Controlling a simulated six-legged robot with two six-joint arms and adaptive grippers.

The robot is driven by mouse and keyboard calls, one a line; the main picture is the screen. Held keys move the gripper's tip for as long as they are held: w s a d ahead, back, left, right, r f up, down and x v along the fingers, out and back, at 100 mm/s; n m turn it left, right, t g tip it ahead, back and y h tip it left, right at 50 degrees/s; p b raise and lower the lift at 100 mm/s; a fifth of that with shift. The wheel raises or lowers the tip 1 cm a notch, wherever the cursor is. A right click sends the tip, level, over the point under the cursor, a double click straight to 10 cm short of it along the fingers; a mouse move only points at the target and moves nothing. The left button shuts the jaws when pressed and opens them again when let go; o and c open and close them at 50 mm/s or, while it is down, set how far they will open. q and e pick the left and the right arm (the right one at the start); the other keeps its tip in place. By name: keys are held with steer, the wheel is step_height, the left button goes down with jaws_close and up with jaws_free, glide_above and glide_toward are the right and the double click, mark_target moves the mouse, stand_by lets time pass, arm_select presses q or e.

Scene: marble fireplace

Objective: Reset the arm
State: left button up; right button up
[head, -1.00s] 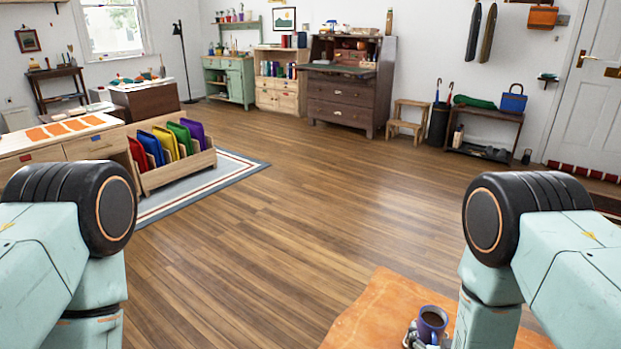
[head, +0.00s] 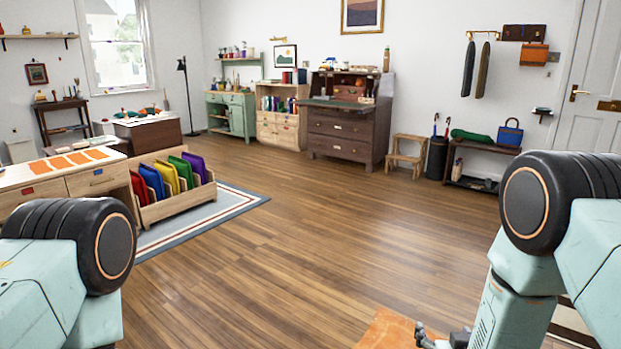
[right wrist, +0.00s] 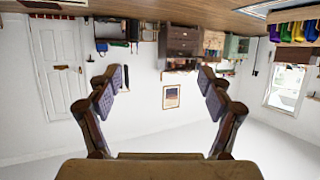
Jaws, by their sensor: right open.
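My right arm (head: 520,290) stands at the right of the head view. Part of my right gripper (head: 440,338) shows low beside it, at the bottom edge. In the right wrist view my right gripper (right wrist: 160,82) is open, its two fingers spread well apart with nothing between them. That view is upside down and looks out over the room. My left arm (head: 60,285) is at the lower left of the head view, and its gripper is out of the frame.
An orange mat (head: 385,332) lies on the floor at the bottom. A wooden rack (head: 178,203) of coloured folders stands on the left beside a low cabinet (head: 50,190). A dark bureau (head: 340,130) is at the back. The wooden floor (head: 300,240) between is clear.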

steer(key=s+a+r+n+g+y+p, duration=0.1)
steer(key=s+a+r+n+g+y, duration=0.1)
steer(key=s+a+r+n+y, duration=0.2)
steer(key=s+a+r+n+g+y, duration=0.3)
steer(key=s+a+r+n+y, duration=0.2)
steer(key=s+r+n+y, duration=0.2)
steer(key=shift+s+a+r+n+g+y+p, duration=0.35)
steer(key=shift+s+n+y, duration=0.85)
steer(key=shift+s, duration=0.6)
steer(key=shift+d, duration=0.1)
steer(key=shift+s, duration=0.1)
